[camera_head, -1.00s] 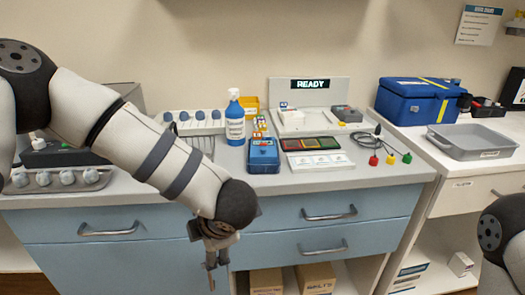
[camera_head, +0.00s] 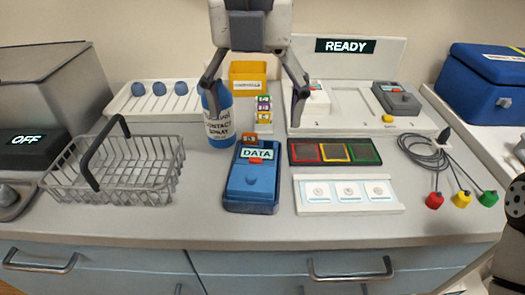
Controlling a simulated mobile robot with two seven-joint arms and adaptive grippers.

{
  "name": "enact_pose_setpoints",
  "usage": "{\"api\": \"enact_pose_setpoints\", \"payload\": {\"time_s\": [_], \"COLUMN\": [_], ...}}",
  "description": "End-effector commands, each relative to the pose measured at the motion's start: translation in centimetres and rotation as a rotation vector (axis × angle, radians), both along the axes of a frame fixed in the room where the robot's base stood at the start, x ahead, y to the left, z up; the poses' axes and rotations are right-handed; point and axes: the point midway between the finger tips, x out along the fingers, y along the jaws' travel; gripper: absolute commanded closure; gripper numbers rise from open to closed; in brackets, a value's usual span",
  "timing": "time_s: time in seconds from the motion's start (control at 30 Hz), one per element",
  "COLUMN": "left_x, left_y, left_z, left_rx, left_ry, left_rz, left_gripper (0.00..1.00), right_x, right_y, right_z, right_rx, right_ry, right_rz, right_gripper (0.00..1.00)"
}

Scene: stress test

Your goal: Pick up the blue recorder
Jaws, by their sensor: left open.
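The blue recorder (camera_head: 250,187), a box with a "DATA" label and an orange part at its top, lies on the grey counter in the middle of the head view. My left gripper (camera_head: 254,88) comes down from the top of the picture with its two fingers spread wide and nothing between them that it holds. In the picture it is above the recorder, apart from it.
A wire basket (camera_head: 118,180) stands left of the recorder. A tray with three coloured frames (camera_head: 335,152) and a white panel (camera_head: 347,194) lie to the right, near cables with coloured plugs (camera_head: 435,200). A yellow bin (camera_head: 248,75) and the "READY" station (camera_head: 345,75) stand behind.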

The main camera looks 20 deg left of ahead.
Motion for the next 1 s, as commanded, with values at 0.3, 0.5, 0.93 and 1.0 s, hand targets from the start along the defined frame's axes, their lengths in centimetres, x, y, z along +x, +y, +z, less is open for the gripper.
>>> {"api": "enact_pose_setpoints", "payload": {"time_s": [0.3,0.5,0.93,1.0], "left_x": [0.1,0.1,0.1,0.1], "left_y": [0.0,0.1,0.1,0.1], "left_z": [-4.9,-8.7,-8.9,-9.0], "left_rx": [0.000,0.000,0.000,0.000], "left_ry": [0.008,0.011,0.002,0.003], "left_rz": [0.000,-0.002,0.000,0.000], "left_gripper": [0.18,0.18,0.64,0.76], "right_x": [-1.0,-1.9,-1.9,-1.9], "right_y": [0.0,0.0,0.0,0.0], "right_z": [-1.1,-2.1,-2.0,-2.0], "right_rx": [0.000,0.000,0.000,-0.001], "right_ry": [0.036,0.067,0.065,0.065], "right_rz": [0.001,0.002,0.003,0.003], "right_gripper": [0.55,0.55,0.55,0.55]}}
